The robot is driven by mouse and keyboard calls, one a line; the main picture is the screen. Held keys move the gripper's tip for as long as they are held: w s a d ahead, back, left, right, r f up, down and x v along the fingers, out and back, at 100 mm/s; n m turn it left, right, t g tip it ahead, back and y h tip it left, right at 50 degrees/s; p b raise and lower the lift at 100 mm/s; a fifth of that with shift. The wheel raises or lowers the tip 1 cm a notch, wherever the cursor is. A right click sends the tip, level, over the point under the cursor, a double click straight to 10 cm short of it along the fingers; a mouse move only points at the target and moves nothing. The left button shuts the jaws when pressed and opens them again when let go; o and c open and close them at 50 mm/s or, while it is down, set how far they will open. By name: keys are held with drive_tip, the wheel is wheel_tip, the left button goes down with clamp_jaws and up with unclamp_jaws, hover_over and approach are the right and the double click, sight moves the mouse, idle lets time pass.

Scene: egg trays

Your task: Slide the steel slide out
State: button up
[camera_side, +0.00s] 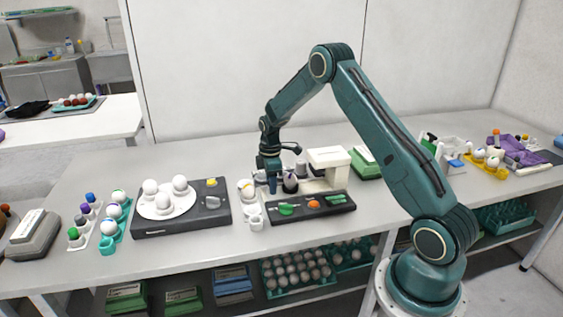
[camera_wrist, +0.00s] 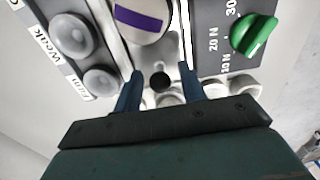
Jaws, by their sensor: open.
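The steel slide (camera_wrist: 171,47) shows in the wrist view as a shiny metal piece running under a white egg with a purple band (camera_wrist: 142,20). A round black knob (camera_wrist: 160,82) sits at its near end. My gripper (camera_wrist: 161,72) is open, with one dark blue finger on each side of the knob; I cannot tell whether either touches it. In the side view my gripper (camera_side: 272,187) is low at the left end of the testing device (camera_side: 327,160), and the slide is too small to make out there.
A green dial (camera_wrist: 254,35) with force markings and two round grey buttons (camera_wrist: 71,40) flank the slide. In the side view a white egg holder (camera_side: 256,222) stands just left of the device, beside a dark unit (camera_side: 180,222) with eggs on a white plate. The front table strip is clear.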

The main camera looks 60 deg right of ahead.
drive_tip(key=shift+r, duration=2.8)
wheel_tip(320, 180, up, 8)
